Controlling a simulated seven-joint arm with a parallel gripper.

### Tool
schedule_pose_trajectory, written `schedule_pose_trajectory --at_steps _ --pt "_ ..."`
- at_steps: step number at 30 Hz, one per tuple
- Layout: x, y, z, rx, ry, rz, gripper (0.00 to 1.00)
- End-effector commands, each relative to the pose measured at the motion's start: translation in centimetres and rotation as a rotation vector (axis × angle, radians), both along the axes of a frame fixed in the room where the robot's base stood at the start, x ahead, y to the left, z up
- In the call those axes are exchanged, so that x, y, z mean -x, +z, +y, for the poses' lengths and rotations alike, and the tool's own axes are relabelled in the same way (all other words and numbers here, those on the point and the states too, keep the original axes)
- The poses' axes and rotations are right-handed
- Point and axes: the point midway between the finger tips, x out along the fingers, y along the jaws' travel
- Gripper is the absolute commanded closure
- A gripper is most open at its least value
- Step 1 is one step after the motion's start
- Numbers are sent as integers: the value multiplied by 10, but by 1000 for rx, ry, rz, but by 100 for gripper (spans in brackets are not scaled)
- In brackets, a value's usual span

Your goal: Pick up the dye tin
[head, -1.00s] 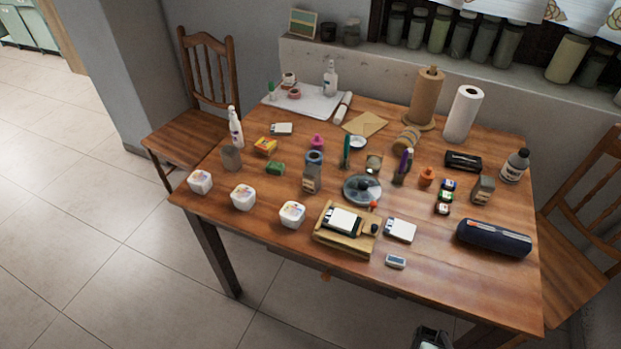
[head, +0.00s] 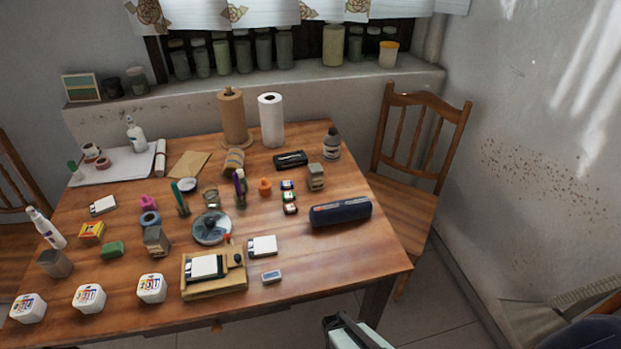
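Several containers on the wooden table could be the dye tin, and their labels are too small to read. One boxy grey tin (head: 156,241) with a label stands left of the round glass dish. A similar grey tin (head: 316,177) stands further right, behind the dark blue pencil case. A plain grey block-shaped container (head: 55,263) stands near the left edge. Three white tubs with coloured labels stand along the front left: a left one (head: 28,307), a middle one (head: 89,298) and a right one (head: 152,288).
The table (head: 345,268) is crowded; its front right corner is bare. A glass dish (head: 211,228), wooden stand (head: 214,289), pencil case (head: 340,212) and paper rolls (head: 271,120) stand on it. A chair (head: 415,190) is at the right.

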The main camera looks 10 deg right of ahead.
Motion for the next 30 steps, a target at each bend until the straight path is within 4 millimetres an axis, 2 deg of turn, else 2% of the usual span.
schedule_pose_trajectory --at_steps 15,28,30 --pt "0 0 0 0 0 0 56" --pt "0 0 0 0 0 0 15" --pt "0 0 0 0 0 0 15"
